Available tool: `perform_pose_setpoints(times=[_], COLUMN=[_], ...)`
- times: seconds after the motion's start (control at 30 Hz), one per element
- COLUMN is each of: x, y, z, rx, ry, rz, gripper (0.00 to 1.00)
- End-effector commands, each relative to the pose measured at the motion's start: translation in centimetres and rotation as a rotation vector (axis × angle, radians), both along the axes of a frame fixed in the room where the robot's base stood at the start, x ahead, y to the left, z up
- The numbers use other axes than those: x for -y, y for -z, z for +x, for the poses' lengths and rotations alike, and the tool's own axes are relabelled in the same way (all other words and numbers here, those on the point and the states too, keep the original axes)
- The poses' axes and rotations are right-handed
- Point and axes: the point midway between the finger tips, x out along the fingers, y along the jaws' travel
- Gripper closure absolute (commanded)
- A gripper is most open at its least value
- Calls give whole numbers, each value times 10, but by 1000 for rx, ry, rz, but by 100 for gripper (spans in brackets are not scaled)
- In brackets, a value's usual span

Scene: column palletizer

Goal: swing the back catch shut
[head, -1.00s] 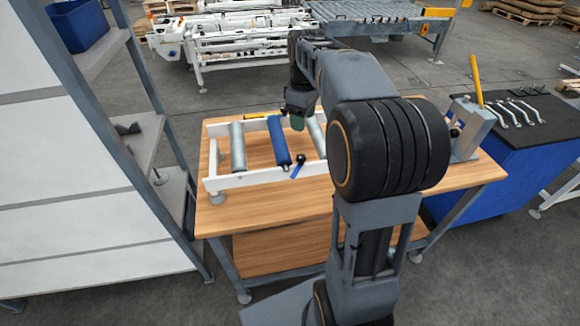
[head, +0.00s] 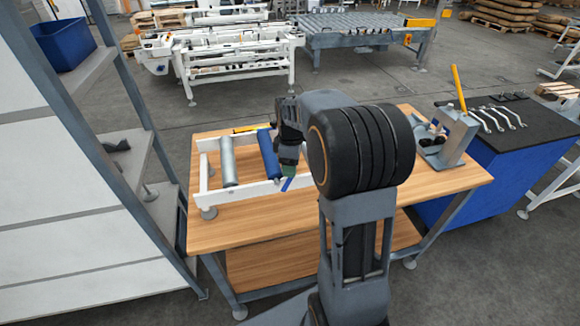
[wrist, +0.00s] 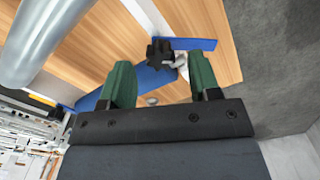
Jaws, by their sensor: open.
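A white frame (head: 206,185) with rollers lies on the wooden bench (head: 330,203). A thin yellow bar (head: 250,128) shows along its back rail; I cannot tell how that catch stands. At the front rail is a blue lever (head: 287,184), also in the wrist view (wrist: 195,43) beside a black knob (wrist: 160,52). My gripper (head: 289,171) is low over the front rail, near the blue lever. In the wrist view its green fingers (wrist: 161,83) are apart and empty, with the knob beyond the gap between them. My arm hides the frame's right part.
The frame holds a grey roller (head: 228,161) and a blue roller (head: 268,154). A grey clamp block with a yellow handle (head: 459,88) stands at the bench's right. A shelf rack (head: 125,90) is close on the left. The bench's front strip is clear.

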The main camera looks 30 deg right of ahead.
Motion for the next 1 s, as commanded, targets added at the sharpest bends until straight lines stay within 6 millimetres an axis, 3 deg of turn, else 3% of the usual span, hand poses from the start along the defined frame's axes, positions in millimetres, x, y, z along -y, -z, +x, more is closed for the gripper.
perform_pose_setpoints(times=[0.2, 0.53, 1.0], x=[0, 0, 0], y=[14, 16, 16], z=[0, 0, 0], rx=[0, 0, 1], ry=[1, 1, 1], rz=[0, 0, 0], gripper=[43, 43, 87])
